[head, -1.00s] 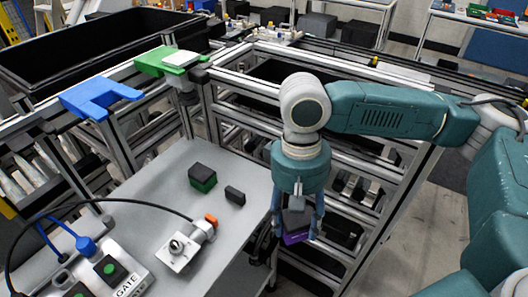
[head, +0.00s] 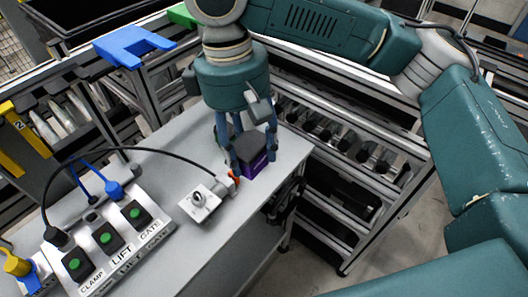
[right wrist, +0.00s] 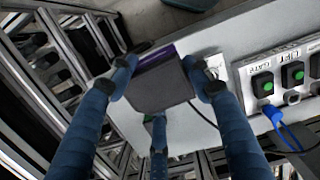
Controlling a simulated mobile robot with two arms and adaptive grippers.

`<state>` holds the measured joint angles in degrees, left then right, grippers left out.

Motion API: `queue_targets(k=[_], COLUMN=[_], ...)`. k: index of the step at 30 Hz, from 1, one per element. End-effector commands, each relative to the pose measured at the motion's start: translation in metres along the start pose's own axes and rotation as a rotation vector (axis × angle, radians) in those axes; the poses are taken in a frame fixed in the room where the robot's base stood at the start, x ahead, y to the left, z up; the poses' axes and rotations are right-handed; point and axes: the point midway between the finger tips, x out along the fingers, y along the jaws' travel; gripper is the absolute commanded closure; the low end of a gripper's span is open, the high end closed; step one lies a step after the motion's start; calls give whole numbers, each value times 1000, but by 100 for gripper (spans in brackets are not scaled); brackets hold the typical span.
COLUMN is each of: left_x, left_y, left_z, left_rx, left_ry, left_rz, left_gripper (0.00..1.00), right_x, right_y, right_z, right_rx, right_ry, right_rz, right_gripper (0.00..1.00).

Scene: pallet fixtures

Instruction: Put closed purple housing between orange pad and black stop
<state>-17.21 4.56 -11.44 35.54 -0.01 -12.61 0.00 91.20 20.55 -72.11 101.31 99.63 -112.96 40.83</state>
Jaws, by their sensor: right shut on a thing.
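The purple housing (head: 256,166) has a dark top that covers it, and its purple side shows below. My right gripper (head: 253,160) is shut on it, with fingers on both sides, low over the grey table. In the right wrist view the housing (right wrist: 160,86) sits between the fingers, its dark face toward the camera and a purple edge showing. The orange pad (head: 234,179) is on the end of a metal clamp just left of the housing. I cannot make out the black stop; the gripper or housing may hide it. My left gripper is not in view.
A control box (head: 112,238) with green buttons stands at the front left of the table. A black cable arches from it to the clamp (head: 203,200). A metal rack (head: 345,160) stands right of the table.

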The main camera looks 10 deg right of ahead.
Motion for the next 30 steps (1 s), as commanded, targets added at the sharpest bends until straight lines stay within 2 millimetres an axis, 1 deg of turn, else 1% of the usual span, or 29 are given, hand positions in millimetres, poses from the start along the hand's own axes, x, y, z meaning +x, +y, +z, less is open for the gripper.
queue_targets(k=[9,12,15,17,20,30], left_x=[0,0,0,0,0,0], left_y=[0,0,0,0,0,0], left_z=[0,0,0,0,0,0], left_rx=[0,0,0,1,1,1], left_ry=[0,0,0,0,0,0], left_rz=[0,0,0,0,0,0], left_gripper=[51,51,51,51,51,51], right_x=[30,35,36,34,24,-27], right_y=[-3,-2,-2,-1,2,14], right_z=[-42,-50,-53,-50,-37,26], right_rx=[-263,-318,-336,-318,-245,156], right_ry=[-3,-2,-1,0,2,3], right_rz=[31,39,41,39,30,-16], right_gripper=[80,80,80,80,80,80])
